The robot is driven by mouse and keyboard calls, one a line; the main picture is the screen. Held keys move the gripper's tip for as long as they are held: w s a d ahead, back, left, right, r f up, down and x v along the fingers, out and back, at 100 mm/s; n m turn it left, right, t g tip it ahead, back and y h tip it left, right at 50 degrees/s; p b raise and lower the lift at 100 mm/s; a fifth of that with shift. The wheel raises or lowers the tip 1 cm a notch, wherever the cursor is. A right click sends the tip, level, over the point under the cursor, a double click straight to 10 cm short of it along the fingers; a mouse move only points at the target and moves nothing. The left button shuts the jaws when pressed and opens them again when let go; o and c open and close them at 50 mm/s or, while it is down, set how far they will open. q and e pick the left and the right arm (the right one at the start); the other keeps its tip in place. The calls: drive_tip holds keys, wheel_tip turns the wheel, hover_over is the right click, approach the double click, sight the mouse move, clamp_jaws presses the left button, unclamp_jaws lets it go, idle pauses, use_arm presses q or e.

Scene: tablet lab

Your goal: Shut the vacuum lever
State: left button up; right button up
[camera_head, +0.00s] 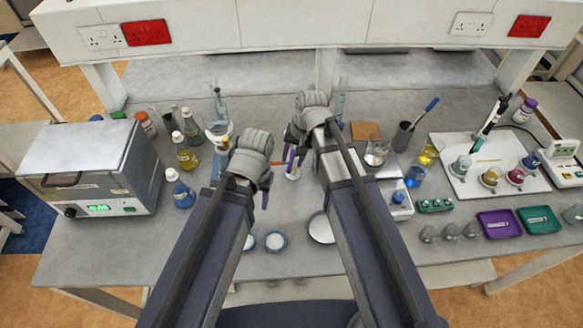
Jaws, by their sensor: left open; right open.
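My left gripper (266,183) is over the middle of the bench, open, its fingers pointing down and mostly hidden by its grey wrist. My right gripper (294,147) is farther back and slightly right, also open and partly hidden by its wrist. Between the two grippers a small orange bar (278,163) shows, which may be the vacuum lever; I cannot tell for sure or read its angle. Just right of it is a slim upright piece with blue and a white round base (293,173). Whether either gripper touches these pieces is unclear.
A grey oven (95,165) and several bottles, including a blue one (180,192), stand on the left. A beaker (375,154), a white tray (485,165) with flasks, a purple tray (499,223) and a green tray (539,220) are right. Round dishes (275,241) lie near the front.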

sight(291, 162)
drive_tip(key=shift+a+f+b, duration=0.25)
drive_tip(key=shift+f+b, duration=0.5)
drive_tip(key=shift+f, duration=0.5)
drive_tip(key=shift+r, duration=0.1)
clamp_jaws()
idle(0.4)
